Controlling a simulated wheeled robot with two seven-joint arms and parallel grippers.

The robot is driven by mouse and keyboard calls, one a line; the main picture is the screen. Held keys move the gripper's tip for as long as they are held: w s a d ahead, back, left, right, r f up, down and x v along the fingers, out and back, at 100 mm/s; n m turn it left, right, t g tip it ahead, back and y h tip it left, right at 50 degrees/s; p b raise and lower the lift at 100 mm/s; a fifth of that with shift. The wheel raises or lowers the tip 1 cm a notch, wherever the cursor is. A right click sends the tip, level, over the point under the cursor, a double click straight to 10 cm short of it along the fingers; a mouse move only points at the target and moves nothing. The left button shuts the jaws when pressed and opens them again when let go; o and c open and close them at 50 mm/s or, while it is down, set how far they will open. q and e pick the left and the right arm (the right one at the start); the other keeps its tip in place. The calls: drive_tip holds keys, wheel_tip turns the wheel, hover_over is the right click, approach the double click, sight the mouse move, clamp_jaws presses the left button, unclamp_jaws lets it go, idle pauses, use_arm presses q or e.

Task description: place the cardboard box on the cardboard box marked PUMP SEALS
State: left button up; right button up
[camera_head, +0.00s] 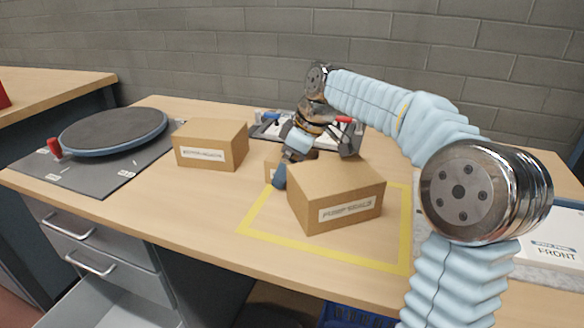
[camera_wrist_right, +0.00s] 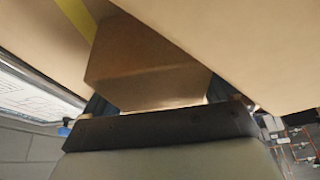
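The cardboard box marked PUMP SEALS (camera_head: 335,195) stands upright inside the yellow taped outline. It looms at the upper right in the right wrist view (camera_wrist_right: 255,40). A smaller cardboard box (camera_head: 271,168) stands behind it, mostly hidden by it and by my right gripper (camera_head: 283,170). In the right wrist view the smaller box (camera_wrist_right: 150,65) lies between the two dark fingers of my right gripper (camera_wrist_right: 158,95). Whether the fingers press on it is unclear. My left gripper is in neither view.
Another labelled cardboard box (camera_head: 210,145) stands left of the gripper. A round dark turntable (camera_head: 115,130) is at the far left. A tray with tools (camera_head: 268,130) lies behind my right gripper.

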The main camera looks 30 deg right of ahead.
drive_tip(key=c, duration=0.9)
drive_tip(key=shift+o, duration=0.2)
drive_tip(key=shift+r, duration=0.5)
wheel_tip(320, 180, up, 11)
drive_tip(key=shift+r, duration=0.2)
drive_tip(key=s+d+b, duration=0.2)
drive_tip(key=s+d, duration=0.9)
drive_tip(key=s, duration=0.2)
drive_tip(key=s+a+r+p, duration=0.1)
drive_tip(key=s+a+r, duration=0.4)
drive_tip(key=a, duration=0.4)
drive_tip(key=s+a+r+p, duration=0.1)
drive_tip(key=s+a+r, duration=0.35)
drive_tip(key=a, duration=0.45)
drive_tip(key=b, duration=0.1)
approach(323, 171)
drive_tip(key=a, duration=0.3)
drive_tip(key=shift+w, duration=0.1)
drive_tip(key=shift+w+d+f, duration=0.2)
drive_tip(key=shift+f, duration=0.1)
drive_tip(key=shift+w+d+f+b, duration=0.15)
drive_tip(key=shift+w+d+f, duration=0.05)
drive_tip(key=shift+f, duration=0.6)
drive_tip(key=shift+w+d+f+b, duration=0.15)
drive_tip(key=shift+w+d+f, duration=0.05)
drive_tip(key=shift+f, duration=0.65)
drive_tip(key=shift+w+d+f+b, duration=0.15)
drive_tip(key=shift+w+f, duration=0.05)
drive_tip(key=shift+f, duration=0.6)
